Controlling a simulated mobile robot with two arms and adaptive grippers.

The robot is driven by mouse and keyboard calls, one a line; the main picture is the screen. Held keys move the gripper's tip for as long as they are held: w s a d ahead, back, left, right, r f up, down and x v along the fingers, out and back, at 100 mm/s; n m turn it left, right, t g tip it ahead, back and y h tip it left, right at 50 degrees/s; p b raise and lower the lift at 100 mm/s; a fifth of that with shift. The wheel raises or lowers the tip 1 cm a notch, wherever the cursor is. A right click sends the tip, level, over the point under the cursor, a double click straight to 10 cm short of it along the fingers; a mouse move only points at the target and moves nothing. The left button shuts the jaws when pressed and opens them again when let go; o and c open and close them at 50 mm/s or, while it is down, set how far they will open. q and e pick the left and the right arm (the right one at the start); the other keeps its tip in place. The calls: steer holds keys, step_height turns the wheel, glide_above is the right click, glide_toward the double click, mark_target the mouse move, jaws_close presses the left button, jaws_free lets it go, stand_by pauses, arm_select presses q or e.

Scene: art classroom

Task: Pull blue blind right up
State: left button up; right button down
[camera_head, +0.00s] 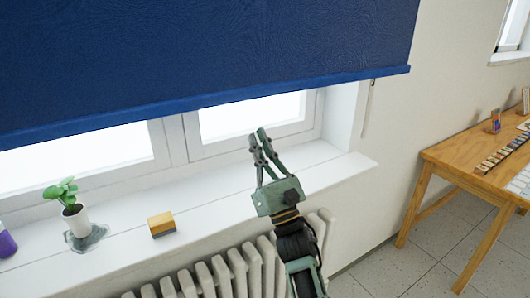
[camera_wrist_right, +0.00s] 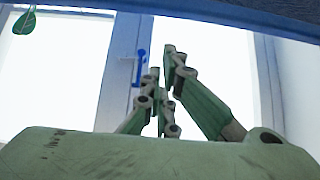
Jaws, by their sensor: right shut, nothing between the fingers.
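The blue blind (camera_head: 210,50) hangs partly down over the window, with its bottom bar running across the upper part of the head view. Bright window panes (camera_head: 255,114) show below it. My right gripper (camera_head: 259,135) is below the bar and in front of the window, over the white sill. Its fingers are shut, point upward and hold nothing. In the right wrist view, the shut fingers (camera_wrist_right: 169,64) stand before the window frame, and the blind's lower edge (camera_wrist_right: 230,12) crosses the top, apart from the fingertips. My left gripper is out of view.
A potted plant (camera_head: 72,207), a yellow-and-brown block (camera_head: 161,224) and a purple object (camera_head: 6,242) stand on the white sill (camera_head: 215,200). A radiator (camera_head: 240,270) is below. A cord (camera_head: 368,100) hangs right of the window. A wooden table (camera_head: 460,155) stands at right.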

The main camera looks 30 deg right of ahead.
steer(key=r+p, duration=0.1)
steer(key=r, duration=0.1)
steer(key=w+r+p, duration=0.1)
steer(key=r+p, duration=0.1)
steer(key=r, duration=0.1)
steer(key=shift+w+r, duration=0.2)
steer(key=shift+r, duration=0.05)
